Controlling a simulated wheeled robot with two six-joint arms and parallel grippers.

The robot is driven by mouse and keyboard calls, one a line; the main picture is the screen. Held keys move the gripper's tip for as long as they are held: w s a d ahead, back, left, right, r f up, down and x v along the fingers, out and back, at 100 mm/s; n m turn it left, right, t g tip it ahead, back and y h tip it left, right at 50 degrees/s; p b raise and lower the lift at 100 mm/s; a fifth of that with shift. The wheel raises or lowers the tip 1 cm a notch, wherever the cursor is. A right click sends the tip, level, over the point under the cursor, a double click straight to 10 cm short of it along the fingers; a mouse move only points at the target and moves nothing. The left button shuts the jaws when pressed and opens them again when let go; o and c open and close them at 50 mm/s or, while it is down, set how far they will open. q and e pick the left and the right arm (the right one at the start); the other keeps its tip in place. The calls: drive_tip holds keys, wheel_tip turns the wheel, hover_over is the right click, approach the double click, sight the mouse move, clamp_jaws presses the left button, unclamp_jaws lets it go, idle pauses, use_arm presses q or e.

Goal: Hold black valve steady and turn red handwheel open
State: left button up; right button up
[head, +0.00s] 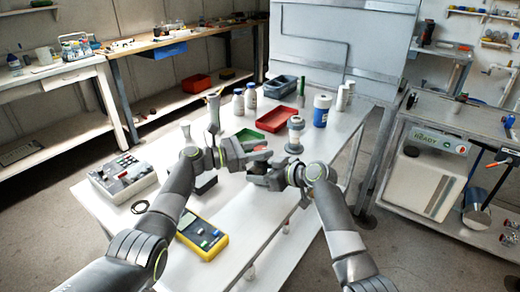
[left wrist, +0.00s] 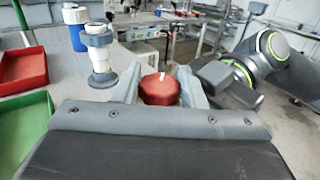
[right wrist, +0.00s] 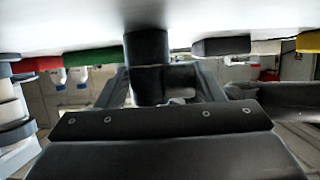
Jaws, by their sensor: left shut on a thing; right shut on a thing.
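The red handwheel (left wrist: 160,90) sits between the fingers of my left gripper (left wrist: 166,88) in the left wrist view, with a small pale mark on its top. In the head view only a sliver of red (head: 262,153) shows at my left gripper (head: 258,150). The black valve (right wrist: 147,50) is a dark upright cylinder between the fingers of my right gripper (right wrist: 165,85) in the right wrist view, which looks upside down. In the head view my right gripper (head: 262,178) is just below the left one, and the fingers largely hide the valve. Both grippers are shut on their parts.
A grey flanged fitting (head: 294,135), a red tray (head: 276,119), a green tray (head: 249,137) and a blue-white bottle (head: 321,111) stand behind the grippers. A yellow meter (head: 203,236) and a grey control box (head: 123,176) lie nearer. The white tabletop (head: 262,222) is clear at front right.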

use_arm(q)
drive_tip(key=shift+f+t, duration=0.2)
drive_tip(key=shift+t, duration=0.1)
drive_tip(key=shift+n+t+y, duration=1.2)
drive_tip(key=shift+n+t, duration=0.5)
drive_tip(key=shift+t, duration=0.4)
drive_tip(key=shift+r, duration=0.1)
drive_tip(key=o, duration=0.7)
drive_tip(key=shift+a, duration=0.1)
drive_tip(key=v, duration=1.2)
